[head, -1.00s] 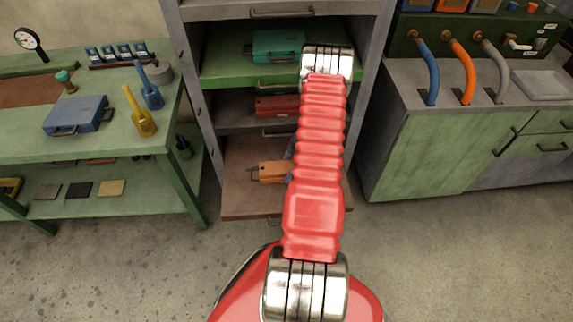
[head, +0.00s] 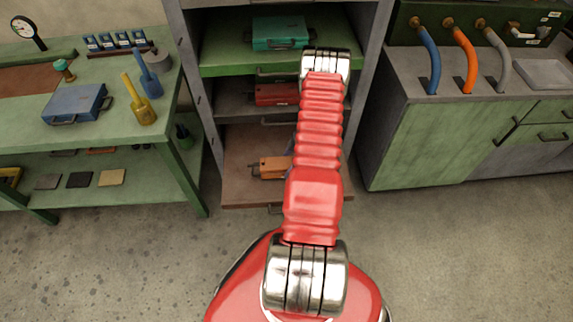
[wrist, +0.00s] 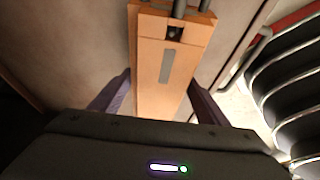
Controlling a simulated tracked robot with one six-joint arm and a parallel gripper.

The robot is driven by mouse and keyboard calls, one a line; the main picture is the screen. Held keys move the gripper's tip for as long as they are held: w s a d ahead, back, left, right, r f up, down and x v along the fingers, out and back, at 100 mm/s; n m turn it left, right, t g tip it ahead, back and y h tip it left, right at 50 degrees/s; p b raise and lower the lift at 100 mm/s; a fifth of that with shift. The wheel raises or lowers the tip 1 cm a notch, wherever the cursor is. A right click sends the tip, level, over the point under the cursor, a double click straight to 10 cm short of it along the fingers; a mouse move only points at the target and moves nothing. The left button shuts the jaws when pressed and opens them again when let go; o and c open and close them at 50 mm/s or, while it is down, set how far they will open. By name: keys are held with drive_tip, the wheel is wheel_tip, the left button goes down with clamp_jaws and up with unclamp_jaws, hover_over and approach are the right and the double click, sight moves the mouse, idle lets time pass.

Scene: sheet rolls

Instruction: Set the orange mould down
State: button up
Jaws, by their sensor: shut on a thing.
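The orange mould (head: 270,167) is a flat block with a small handle at its left end in the head view. It is over the pulled-out lowest shelf (head: 240,190) of the grey rack. I cannot tell whether it touches that shelf. In the wrist view the mould (wrist: 165,65) lies lengthwise between the two purple fingers of my gripper (wrist: 158,82), which is shut on it. In the head view my red arm hides the mould's right end and nearly all of the gripper.
A red mould (head: 277,94) lies on the shelf above, and a teal mould (head: 281,33) on the green shelf higher up. A green workbench (head: 110,135) with a blue case (head: 76,104) stands left, a green cabinet (head: 425,140) right. The floor between is clear.

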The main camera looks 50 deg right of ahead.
drive_tip(key=shift+w+d+f, duration=0.1)
drive_tip(key=shift+f, duration=1.6)
drive_tip(key=o, duration=2.1)
drive_tip(key=shift+f, duration=0.1)
drive_tip(key=shift+c, duration=0.2)
drive_tip(key=v, duration=1.2)
